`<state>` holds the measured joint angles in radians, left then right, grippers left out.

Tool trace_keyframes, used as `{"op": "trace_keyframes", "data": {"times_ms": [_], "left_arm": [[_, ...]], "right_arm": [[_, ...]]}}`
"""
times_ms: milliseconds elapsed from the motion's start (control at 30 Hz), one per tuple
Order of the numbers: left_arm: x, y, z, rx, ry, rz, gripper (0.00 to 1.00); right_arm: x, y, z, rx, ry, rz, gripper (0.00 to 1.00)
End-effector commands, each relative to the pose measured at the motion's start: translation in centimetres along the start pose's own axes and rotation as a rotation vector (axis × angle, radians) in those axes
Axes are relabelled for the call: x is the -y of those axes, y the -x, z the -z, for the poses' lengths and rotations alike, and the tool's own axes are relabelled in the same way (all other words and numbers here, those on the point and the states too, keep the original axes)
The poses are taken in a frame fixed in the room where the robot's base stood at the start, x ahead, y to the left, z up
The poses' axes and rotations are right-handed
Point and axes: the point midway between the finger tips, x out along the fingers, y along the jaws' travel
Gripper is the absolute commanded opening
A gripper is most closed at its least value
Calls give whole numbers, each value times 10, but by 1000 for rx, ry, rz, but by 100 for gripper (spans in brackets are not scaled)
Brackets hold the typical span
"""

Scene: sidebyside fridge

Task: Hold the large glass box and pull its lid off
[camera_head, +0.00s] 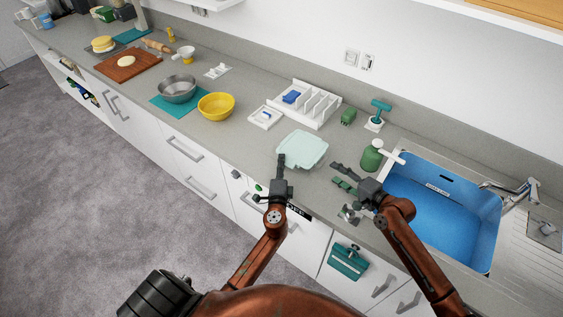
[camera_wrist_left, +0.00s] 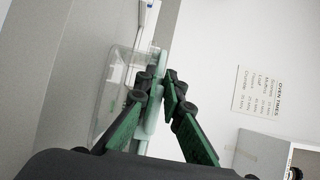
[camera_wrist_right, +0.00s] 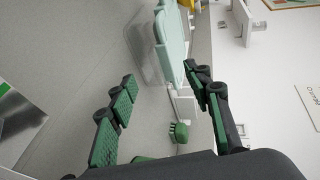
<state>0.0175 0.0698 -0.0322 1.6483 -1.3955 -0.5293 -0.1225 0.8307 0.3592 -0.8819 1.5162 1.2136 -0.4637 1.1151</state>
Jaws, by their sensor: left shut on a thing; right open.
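The large glass box (camera_wrist_left: 112,90) is clear, with a pale mint lid (camera_head: 303,150) on it, on the counter near its front edge. In the left wrist view the lid shows edge-on as a mint strip (camera_wrist_left: 153,112). My left gripper (camera_head: 281,163) is at the box's near-left side, shut on the lid's edge, with the strip between its fingers. My right gripper (camera_head: 339,174) is open and empty, to the right of the box. In the right wrist view the lid (camera_wrist_right: 172,45) and glass wall (camera_wrist_right: 143,48) lie beyond its fingertips, apart from them.
A white divided rack (camera_head: 318,103) and small tray (camera_head: 265,117) stand behind the box. A yellow bowl (camera_head: 216,106) is to the left. A green dispenser (camera_head: 372,156) and blue sink (camera_head: 440,215) are to the right.

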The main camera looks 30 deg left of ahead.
Motion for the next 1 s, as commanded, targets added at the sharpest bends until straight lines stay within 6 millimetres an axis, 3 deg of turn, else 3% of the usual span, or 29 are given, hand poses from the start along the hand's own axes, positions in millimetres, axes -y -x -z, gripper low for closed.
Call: {"op": "trace_keyframes", "data": {"times_ms": [500, 700, 1000], "left_arm": [[0, 0, 0, 0, 0, 0, 0], [0, 0, 0, 1, 0, 0, 0], [0, 0, 0, 1, 0, 0, 0]], "right_arm": [[0, -71, 1, 0, -1, -1, 46], [0, -83, 1, -1, 0, -1, 46], [0, -86, 0, -1, 0, 0, 46]]}}
